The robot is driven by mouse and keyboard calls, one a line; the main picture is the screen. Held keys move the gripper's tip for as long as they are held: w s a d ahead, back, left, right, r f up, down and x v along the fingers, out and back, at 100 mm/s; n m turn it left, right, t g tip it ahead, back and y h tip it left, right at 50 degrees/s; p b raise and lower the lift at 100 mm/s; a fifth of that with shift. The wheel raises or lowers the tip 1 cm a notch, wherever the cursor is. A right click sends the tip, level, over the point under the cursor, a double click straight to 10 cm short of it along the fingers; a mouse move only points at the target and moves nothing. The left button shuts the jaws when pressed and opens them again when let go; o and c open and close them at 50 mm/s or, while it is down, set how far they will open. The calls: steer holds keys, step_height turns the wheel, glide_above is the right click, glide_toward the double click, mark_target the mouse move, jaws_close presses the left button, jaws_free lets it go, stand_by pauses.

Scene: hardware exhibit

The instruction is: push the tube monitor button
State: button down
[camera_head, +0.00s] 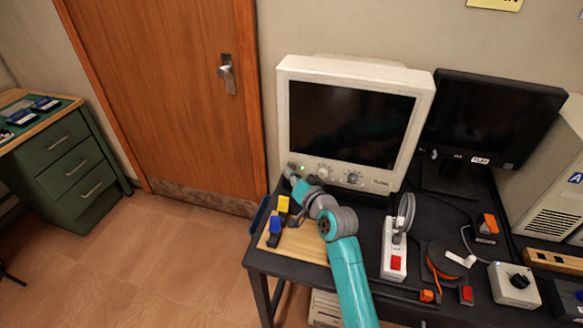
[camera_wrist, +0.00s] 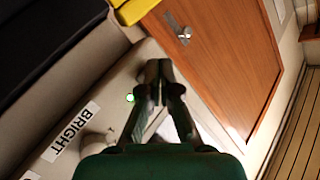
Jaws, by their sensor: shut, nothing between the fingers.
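The tube monitor (camera_head: 351,67) is a beige box with a dark screen, standing on the black desk. Round knobs sit along its lower front. A small green light glows at its lower left, beside my gripper (camera_head: 291,170). In the wrist view, my gripper (camera_wrist: 160,73) is shut and empty, its tips close to the beige front panel and right of the green light (camera_wrist: 129,98). A "BRIGHT" label (camera_wrist: 75,130) is also on that panel. I cannot make out the button clearly; the gripper covers part of the panel. Whether the tips touch it I cannot tell.
A yellow block (camera_head: 283,203) and a blue block (camera_head: 275,226) are on a wooden board (camera_head: 300,246) beside my arm. A white power strip (camera_head: 393,251) with a red switch lies to the right. A dark flat monitor (camera_head: 487,117) stands behind it. The wooden door (camera_head: 165,90) is at left.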

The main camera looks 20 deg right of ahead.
steer(key=shift+s+a, duration=0.15)
steer(key=shift+s, duration=0.05)
steer(key=s+a, duration=0.2)
steer(key=s, duration=0.1)
steer(key=s+a, duration=0.1)
steer(key=shift+s+a, duration=0.25)
steer(key=shift+s, duration=0.15)
stand_by(0.3)
steer(key=shift+s, duration=0.1)
stand_by(0.3)
